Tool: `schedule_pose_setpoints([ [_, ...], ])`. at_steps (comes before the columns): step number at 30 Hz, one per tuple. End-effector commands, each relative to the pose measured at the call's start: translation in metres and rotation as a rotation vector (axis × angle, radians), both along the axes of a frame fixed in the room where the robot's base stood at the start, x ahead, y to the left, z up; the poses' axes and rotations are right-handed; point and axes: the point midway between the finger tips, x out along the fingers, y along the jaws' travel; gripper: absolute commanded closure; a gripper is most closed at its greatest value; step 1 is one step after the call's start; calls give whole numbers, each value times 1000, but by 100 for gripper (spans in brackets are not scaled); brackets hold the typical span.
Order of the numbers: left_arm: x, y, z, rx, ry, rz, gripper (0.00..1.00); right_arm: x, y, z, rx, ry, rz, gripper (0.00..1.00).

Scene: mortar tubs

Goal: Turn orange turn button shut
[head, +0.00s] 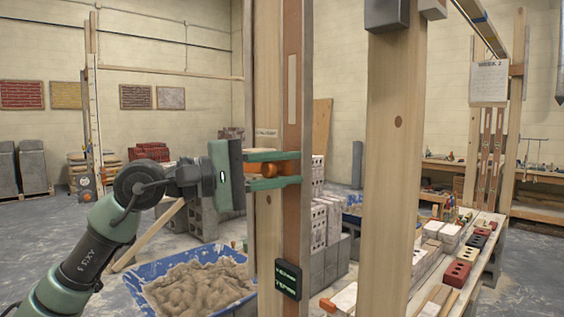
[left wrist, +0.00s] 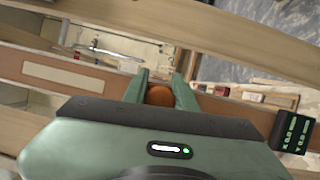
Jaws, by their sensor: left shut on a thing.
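The orange turn button (head: 264,169) is a small rounded piece on the wooden post (head: 292,120), at mid-height in the head view. My left gripper (head: 286,169) comes in from the left with its two green fingers above and below the button, shut on it. In the left wrist view the button (left wrist: 160,95) sits between the two fingers (left wrist: 161,86). The fingers hide part of the button, so I cannot tell exactly which way it points. My right gripper is not in view.
A dark display with green text (head: 288,279) is fixed low on the post. A second thick wooden post (head: 393,150) stands to the right. A blue tub of sand-coloured mortar (head: 150,272) lies below, and a bench with bricks (head: 457,275) is at the right.

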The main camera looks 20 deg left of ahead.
Motion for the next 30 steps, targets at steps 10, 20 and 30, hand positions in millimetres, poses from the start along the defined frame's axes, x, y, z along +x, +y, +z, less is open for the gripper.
schedule_pose_setpoints([
  [10, 0, -1, -18, 92, -35, 0, 100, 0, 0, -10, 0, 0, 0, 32],
  [20, 0, -1, -20, 106, -37, -1, 100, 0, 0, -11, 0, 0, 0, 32],
  [30, 0, -1, -20, 103, -37, 0, 53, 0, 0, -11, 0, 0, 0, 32],
])
